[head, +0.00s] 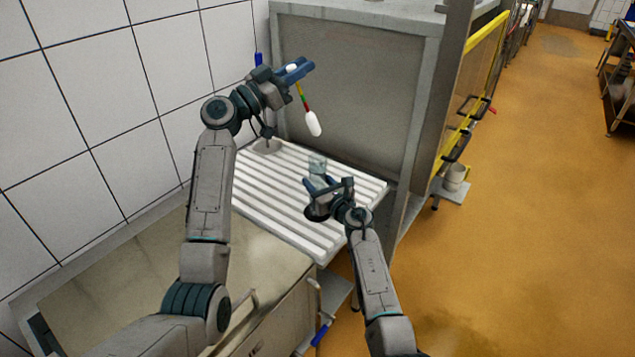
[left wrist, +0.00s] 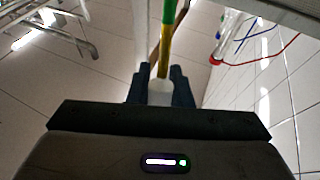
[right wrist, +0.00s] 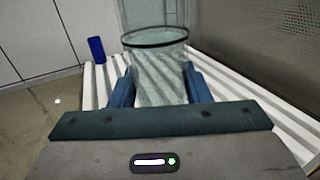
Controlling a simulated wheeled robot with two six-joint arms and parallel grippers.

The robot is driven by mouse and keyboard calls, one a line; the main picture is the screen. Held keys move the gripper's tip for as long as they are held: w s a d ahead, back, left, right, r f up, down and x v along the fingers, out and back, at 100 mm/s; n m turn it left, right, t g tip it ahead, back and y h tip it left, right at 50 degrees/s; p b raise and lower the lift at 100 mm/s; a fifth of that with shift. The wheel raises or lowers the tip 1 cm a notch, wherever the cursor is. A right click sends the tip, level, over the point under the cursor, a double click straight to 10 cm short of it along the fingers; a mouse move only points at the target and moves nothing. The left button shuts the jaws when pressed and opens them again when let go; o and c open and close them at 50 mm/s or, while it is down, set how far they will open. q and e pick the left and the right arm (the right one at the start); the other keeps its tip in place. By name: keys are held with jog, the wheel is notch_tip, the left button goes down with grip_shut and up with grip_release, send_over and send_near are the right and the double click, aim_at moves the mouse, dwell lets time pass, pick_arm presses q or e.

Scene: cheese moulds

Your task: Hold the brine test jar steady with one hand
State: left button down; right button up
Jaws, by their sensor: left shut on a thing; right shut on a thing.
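The clear brine test jar (head: 317,163) stands upright over the ribbed white board. My right gripper (head: 322,183) is shut on it. In the right wrist view the jar (right wrist: 158,75) sits between the blue fingers, its dark-ringed rim on top. My left gripper (head: 296,70) is higher and further back, shut on a float (head: 313,124) with a white bulb and a coloured stem. The float hangs slightly tilted, its bulb above the jar in the head view and apart from it. In the left wrist view its white end (left wrist: 160,92) is between the fingers. The jar's base is hidden.
The ribbed board (head: 290,228) lies between the tiled wall and a grey cabinet (head: 355,85). A blue cylinder (right wrist: 96,50) stands near the board's left edge in the right wrist view. A steel worktop (head: 130,275) is in front. The orange floor is open at right.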

pick_arm(q)
jog(key=shift+f, duration=0.5)
jog(key=c, duration=1.2)
grip_release()
jog(key=shift+c, duration=0.2)
jog(key=v, duration=1.2)
pick_arm(e)
jog(key=o, duration=1.4)
jog(key=shift+c, duration=0.2)
